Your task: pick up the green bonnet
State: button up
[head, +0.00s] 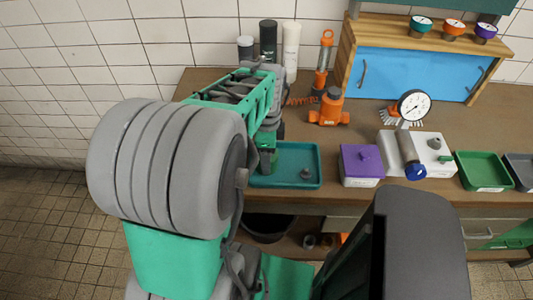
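A round teal-green capped piece (421,24) sits on top of the wooden cabinet at the upper right, the likeliest green bonnet in view. My arm reaches in from the lower left, and my gripper (267,160) points down at the left end of a teal tray (290,182) on the bench. The gripper is well to the left of the teal-green piece and apart from it. My arm hides most of the fingers, so I cannot tell whether they are open or hold anything. A small grey piece (306,174) lies in the tray.
Orange (453,28) and purple (485,31) capped pieces stand beside the teal-green one. The cabinet (412,76) has blue doors. An orange pump (329,108), a gauge (413,106), a purple box (360,165) and a green tray (484,171) crowd the bench.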

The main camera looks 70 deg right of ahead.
jog(key=c, duration=1)
